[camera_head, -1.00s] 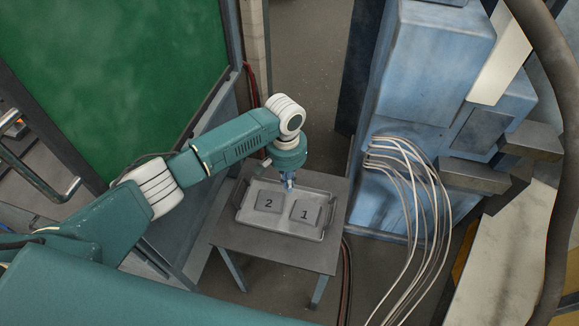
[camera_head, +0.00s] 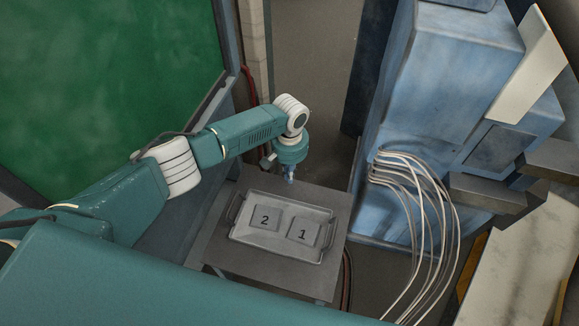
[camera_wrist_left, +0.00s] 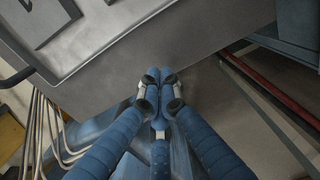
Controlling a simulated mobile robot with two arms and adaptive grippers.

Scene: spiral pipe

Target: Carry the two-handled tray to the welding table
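The grey two-handled tray (camera_head: 272,244) lies flat on a small grey table (camera_head: 325,197). It holds two square grey plates, marked 2 (camera_head: 265,219) and 1 (camera_head: 303,231). A handle shows at each short end. My left gripper (camera_head: 289,178) points down just beyond the tray's far edge, apart from both handles. In the left wrist view its blue fingers (camera_wrist_left: 160,82) are drawn together with nothing visible between them. The tray (camera_wrist_left: 98,38) shows there at upper left, clear of the fingers. My right gripper is not in view. I cannot identify the welding table.
A blue machine (camera_head: 425,90) with several pale cables (camera_head: 425,215) stands right of the small table. Dark grey blocks (camera_head: 490,192) jut out at its right. A green panel (camera_head: 100,75) fills the left. Bare floor (camera_head: 312,60) shows behind the table.

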